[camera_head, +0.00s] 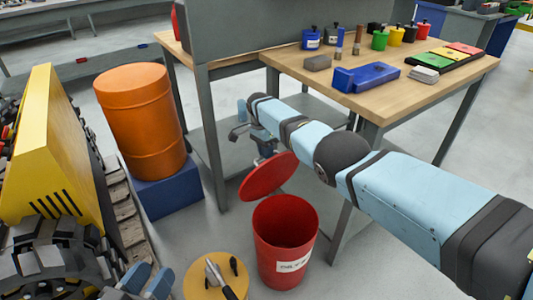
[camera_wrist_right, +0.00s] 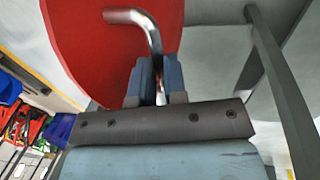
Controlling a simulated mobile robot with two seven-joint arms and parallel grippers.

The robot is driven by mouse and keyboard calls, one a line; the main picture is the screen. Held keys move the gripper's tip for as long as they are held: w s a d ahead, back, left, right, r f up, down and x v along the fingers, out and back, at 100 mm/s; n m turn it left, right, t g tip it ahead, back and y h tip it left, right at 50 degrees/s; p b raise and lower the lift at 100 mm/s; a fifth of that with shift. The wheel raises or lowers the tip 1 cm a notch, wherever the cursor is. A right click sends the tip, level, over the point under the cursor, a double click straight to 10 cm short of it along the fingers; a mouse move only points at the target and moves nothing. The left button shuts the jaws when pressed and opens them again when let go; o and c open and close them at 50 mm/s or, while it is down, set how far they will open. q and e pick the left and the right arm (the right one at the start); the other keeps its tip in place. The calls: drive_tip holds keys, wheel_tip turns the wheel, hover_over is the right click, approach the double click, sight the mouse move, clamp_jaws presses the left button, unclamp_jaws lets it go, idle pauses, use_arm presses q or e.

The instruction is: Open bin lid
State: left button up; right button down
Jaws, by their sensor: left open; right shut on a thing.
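The red bin (camera_head: 285,245) stands on the floor with its mouth uncovered. It carries a white label, partly readable. Its round red lid (camera_head: 268,177) is tilted and raised behind the bin's far rim; whether it touches the rim I cannot tell. My right gripper (camera_head: 264,150) is behind the lid, at the end of the arm reaching in from the right. In the right wrist view my right gripper (camera_wrist_right: 157,82) is shut on a bent metal handle (camera_wrist_right: 138,18) in front of the red lid (camera_wrist_right: 90,45). My left gripper (camera_head: 147,280) is open at the bottom left.
An orange drum (camera_head: 140,120) stands on a blue base (camera_head: 168,192). A yellow tracked machine (camera_head: 55,150) fills the left. A yellow round top (camera_head: 200,289) bears tools beside the bin. A wooden workbench (camera_head: 437,92) with several small containers stands behind my right arm.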

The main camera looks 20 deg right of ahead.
drive_tip(key=shift+s+f, duration=0.25)
drive_tip(key=shift+f, duration=0.3)
drive_tip(key=c, duration=1.6)
unclamp_jaws()
drive_tip(key=o, duration=0.4)
drive_tip(key=shift+w+f, duration=0.1)
drive_tip(key=shift+f, duration=0.05)
drive_tip(key=shift+o, duration=0.2)
drive_tip(key=shift+w, duration=0.1)
drive_tip(key=shift+r, duration=0.25)
drive_tip(key=shift+r, duration=0.1)
